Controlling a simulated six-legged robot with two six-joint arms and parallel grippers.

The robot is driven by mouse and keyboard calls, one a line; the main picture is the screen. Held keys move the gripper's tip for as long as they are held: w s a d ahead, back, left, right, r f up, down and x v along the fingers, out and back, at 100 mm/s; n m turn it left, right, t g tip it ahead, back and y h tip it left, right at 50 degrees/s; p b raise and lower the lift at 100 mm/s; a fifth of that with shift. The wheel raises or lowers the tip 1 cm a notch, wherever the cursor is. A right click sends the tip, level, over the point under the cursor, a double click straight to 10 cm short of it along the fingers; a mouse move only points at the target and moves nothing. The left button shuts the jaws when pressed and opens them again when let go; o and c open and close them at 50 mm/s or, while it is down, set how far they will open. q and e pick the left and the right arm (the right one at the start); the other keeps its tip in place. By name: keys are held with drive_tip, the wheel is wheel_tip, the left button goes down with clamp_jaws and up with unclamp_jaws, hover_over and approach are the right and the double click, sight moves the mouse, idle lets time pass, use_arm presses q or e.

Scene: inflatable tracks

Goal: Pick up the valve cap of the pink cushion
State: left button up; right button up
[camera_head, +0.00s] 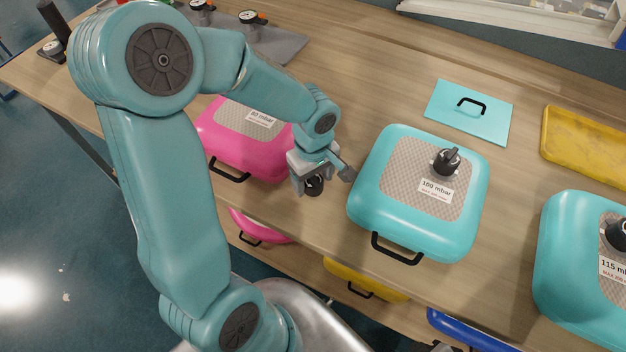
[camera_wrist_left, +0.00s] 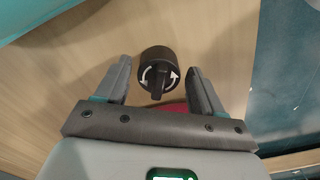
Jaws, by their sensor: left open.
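The pink cushion (camera_head: 216,139) lies on the table with a grey textured patch and an 80 mbar label; my left arm covers part of it. A black valve cap (camera_head: 314,186) stands on the wood just right of the cushion, partly hidden by my left gripper (camera_head: 322,180). In the left wrist view the cap (camera_wrist_left: 157,70) shows white curved arrows and a ridge on top. The open fingers are on either side of it, with gaps to both. I cannot tell how far above it they are.
A turquoise cushion (camera_head: 370,197) with a black valve stands close right of the gripper. Another turquoise cushion (camera_head: 560,255) is at the far right. A turquoise plate (camera_head: 485,127) and a yellow tray (camera_head: 548,135) lie behind. Gauges stand on a grey mat (camera_head: 280,45) at the back.

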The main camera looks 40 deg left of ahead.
use_arm(q)
drive_tip(key=c, duration=0.8)
drive_tip(key=shift+c, duration=0.2)
